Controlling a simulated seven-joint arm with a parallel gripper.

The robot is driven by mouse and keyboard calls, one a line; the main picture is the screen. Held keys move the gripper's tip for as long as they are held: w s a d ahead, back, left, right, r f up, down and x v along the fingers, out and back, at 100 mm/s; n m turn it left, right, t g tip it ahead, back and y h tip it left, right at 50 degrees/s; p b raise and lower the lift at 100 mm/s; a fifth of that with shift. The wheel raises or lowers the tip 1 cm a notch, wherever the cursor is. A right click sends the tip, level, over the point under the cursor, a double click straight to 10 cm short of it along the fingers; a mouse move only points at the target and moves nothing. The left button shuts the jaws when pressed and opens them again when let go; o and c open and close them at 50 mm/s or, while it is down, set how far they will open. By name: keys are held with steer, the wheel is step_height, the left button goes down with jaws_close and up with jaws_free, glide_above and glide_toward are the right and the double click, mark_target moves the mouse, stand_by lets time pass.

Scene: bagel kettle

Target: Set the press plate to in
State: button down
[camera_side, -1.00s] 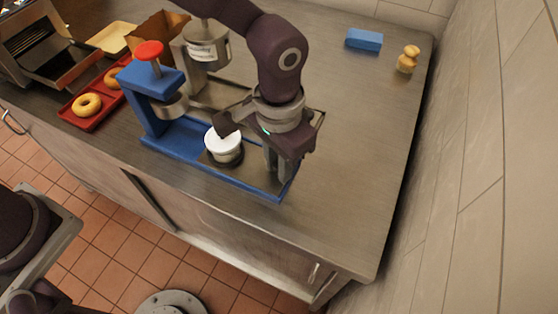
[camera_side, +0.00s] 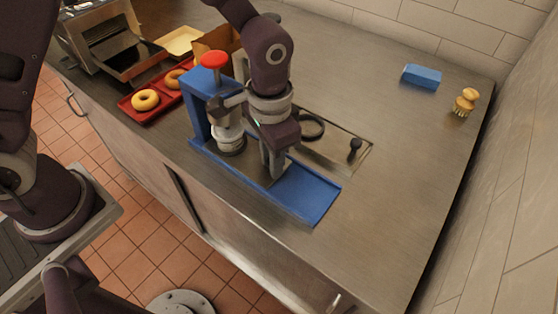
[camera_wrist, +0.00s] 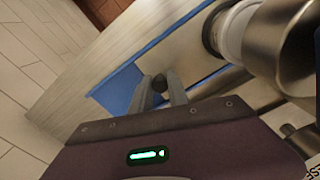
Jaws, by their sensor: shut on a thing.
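The blue press (camera_side: 197,112) with its red knob (camera_side: 214,60) stands near the counter's front edge. The press plate, with a grey-white round mould (camera_side: 231,139) on it, sits at the left end of the blue base, beneath the press head. The right end of the blue base (camera_side: 306,192) is bare. My gripper (camera_side: 275,168) points down over the base, just right of the mould. In the wrist view my gripper (camera_wrist: 161,90) is shut on a small dark knob (camera_wrist: 158,82), which seems to be the plate's handle. The plate itself is mostly hidden.
A red tray (camera_side: 134,112) with bagels lies left of the press. Behind my gripper is a metal panel with a dark ring (camera_side: 311,126) and a dark knob (camera_side: 355,146). A blue block (camera_side: 422,76) and a brush (camera_side: 465,101) lie at the back right. The right counter is clear.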

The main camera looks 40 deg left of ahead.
steer(key=shift+w+a, duration=0.1)
steer(key=shift+a, duration=0.15)
steer(key=c, duration=1.4)
jaws_free()
steer(key=shift+o, duration=0.6)
steer(key=shift+r, duration=0.15)
step_height(320, 180, up, 7)
steer(key=shift+f, duration=0.1)
